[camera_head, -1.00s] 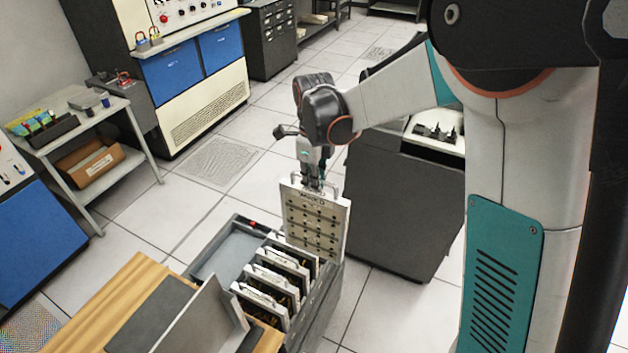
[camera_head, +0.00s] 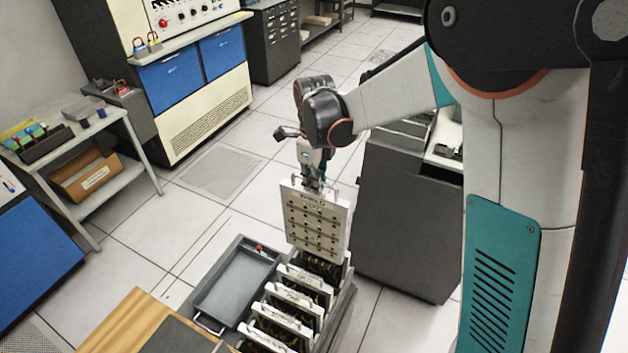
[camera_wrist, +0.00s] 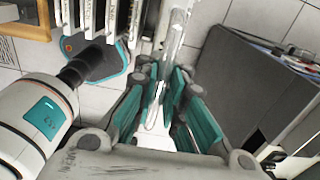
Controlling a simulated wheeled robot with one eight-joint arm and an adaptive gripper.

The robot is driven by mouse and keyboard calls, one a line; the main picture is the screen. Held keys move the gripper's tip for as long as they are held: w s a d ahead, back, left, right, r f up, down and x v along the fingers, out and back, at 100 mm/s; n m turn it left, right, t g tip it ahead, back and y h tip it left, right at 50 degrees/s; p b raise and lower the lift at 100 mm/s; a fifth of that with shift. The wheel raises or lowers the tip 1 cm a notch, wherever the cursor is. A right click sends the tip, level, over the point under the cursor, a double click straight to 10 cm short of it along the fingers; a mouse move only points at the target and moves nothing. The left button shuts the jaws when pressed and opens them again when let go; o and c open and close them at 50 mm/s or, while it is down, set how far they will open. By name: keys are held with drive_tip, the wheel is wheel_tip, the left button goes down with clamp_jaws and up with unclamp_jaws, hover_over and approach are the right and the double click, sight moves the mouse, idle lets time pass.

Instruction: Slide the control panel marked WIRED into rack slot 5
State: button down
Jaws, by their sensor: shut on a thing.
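My gripper (camera_head: 313,186) is shut on the top handle of a pale control panel (camera_head: 316,222) with rows of dark knobs. The panel hangs roughly upright above the far end of the rack cart; its printed marking is too small to read surely. In the wrist view the gripper (camera_wrist: 165,95) has its teal fingers closed around the bright panel edge (camera_wrist: 180,30). The rack holds several similar panels (camera_head: 285,320) standing side by side, seen from above by their white top edges and handles. Slot numbers cannot be read, and the slot beneath the held panel is partly hidden.
A grey tray (camera_head: 205,308) lies left of the rack panels. A wooden table (camera_head: 125,325) is at the front left. A dark grey cabinet (camera_head: 405,220) stands close right of the held panel. A side shelf with a cardboard box (camera_head: 92,178) is at the left.

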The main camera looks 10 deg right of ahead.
sight(314, 194)
drive_tip(key=shift+s+f, duration=0.25)
drive_tip(key=shift+f, duration=0.35)
wheel_tip(314, 194, down, 3)
drive_tip(key=shift+w+r+b, duration=0.1)
drive_tip(key=shift+w+b, duration=0.05)
drive_tip(key=shift+b, duration=0.6)
drive_tip(key=shift+f+b, duration=1.95)
drive_tip(key=shift+f, duration=1.9)
drive_tip(key=shift+f+b, duration=0.15)
drive_tip(key=shift+b, duration=0.15)
drive_tip(key=shift+f+b, duration=1.7)
drive_tip(key=shift+f, duration=0.5)
drive_tip(key=shift+f+b, duration=2.8)
drive_tip(key=shift+f, duration=0.75)
